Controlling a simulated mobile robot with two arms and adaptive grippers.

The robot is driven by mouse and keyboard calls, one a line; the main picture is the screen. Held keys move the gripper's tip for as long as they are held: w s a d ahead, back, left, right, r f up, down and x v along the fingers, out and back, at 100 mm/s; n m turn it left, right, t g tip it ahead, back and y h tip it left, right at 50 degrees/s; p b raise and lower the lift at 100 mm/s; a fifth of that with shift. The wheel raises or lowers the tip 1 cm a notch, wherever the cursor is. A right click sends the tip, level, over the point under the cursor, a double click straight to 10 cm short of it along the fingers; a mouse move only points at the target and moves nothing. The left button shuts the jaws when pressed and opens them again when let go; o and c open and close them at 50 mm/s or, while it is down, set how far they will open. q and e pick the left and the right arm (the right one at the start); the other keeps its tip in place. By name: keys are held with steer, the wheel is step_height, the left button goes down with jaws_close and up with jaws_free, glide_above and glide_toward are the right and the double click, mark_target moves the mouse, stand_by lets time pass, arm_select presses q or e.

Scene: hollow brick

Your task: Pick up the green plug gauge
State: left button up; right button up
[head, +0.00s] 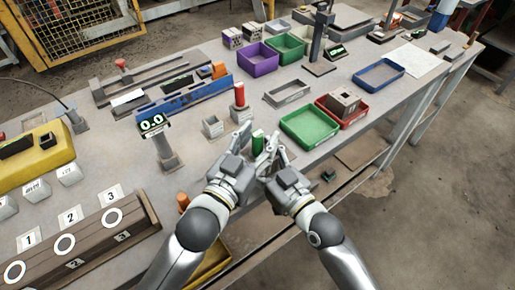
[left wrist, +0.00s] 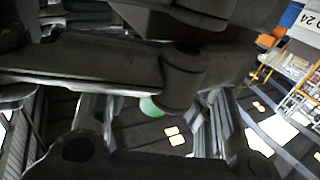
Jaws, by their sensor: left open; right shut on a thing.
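The green plug gauge (head: 258,141) is an upright green cylinder between my two grippers near the table's front edge. My right gripper (head: 270,150) is shut on it from the right. My left gripper (head: 246,140) is open, close by on the left side of the gauge. In the left wrist view a rounded green end of the gauge (left wrist: 150,106) shows between the dark finger parts. The fingers hide the gauge's lower part, and I cannot tell whether the left fingers touch it.
A red cylinder (head: 240,95) stands behind, with a small grey open box (head: 213,127) beside it. A green tray (head: 309,127) and a red tray (head: 352,117) holding a hollow brick (head: 343,102) are to the right. A 0.0 display (head: 152,123) stands left.

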arm_select(q)
jaws_close()
step_height(320, 180, up, 10)
steer(key=shift+r, duration=0.1)
stand_by(0.6)
arm_select(e)
steer(key=o, duration=1.3)
